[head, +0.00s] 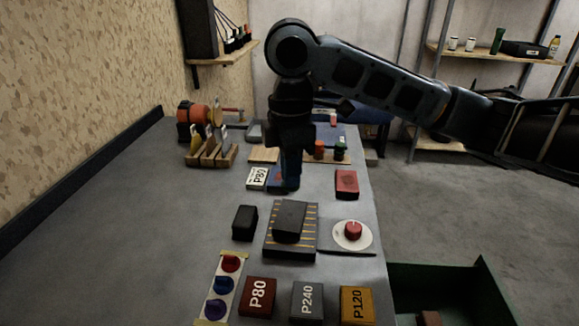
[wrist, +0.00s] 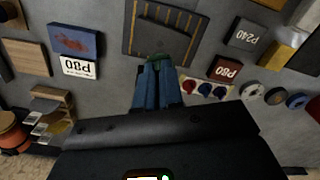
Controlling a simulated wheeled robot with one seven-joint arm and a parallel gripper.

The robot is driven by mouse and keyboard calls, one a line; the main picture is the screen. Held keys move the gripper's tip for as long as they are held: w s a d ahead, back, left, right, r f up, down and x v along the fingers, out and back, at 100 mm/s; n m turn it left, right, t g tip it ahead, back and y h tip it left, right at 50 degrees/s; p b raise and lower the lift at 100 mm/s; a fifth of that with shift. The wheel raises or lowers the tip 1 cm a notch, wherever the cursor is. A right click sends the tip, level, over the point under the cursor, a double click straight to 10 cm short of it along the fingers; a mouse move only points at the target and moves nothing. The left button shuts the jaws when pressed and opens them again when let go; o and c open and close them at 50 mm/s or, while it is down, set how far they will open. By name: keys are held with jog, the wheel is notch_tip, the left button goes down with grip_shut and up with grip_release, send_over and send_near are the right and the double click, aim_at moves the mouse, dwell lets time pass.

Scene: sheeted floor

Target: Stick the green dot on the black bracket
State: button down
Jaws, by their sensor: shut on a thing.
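My gripper (head: 290,186) points down over the bench, beyond the striped mat in the head view. In the wrist view its blue fingers (wrist: 158,82) are closed together on a small green piece (wrist: 160,58), which looks like the green dot. A dark flat block (head: 290,218), perhaps the black bracket, lies on the striped mat (head: 273,246). A second black block (head: 245,222) stands just left of the mat, so which one is the bracket is not certain. A pale strip (head: 213,306) at the front carries red and blue dots; it also shows in the wrist view (wrist: 218,92).
A red button on a white disc (head: 341,241) is right of the mat. Blocks marked P80 (head: 258,296), P240 (head: 307,300) and P120 (head: 356,303) line the front. A red block (head: 346,184) lies right of my gripper. The left bench area is clear.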

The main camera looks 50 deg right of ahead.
jog(key=b, duration=0.4)
send_over(291, 214)
jog(key=shift+f, duration=2.95)
jog(key=shift+f, duration=0.75)
jog(key=c, duration=1.2)
grip_release()
jog(key=shift+r+p, duration=0.5)
jog(key=shift+r, duration=3.4)
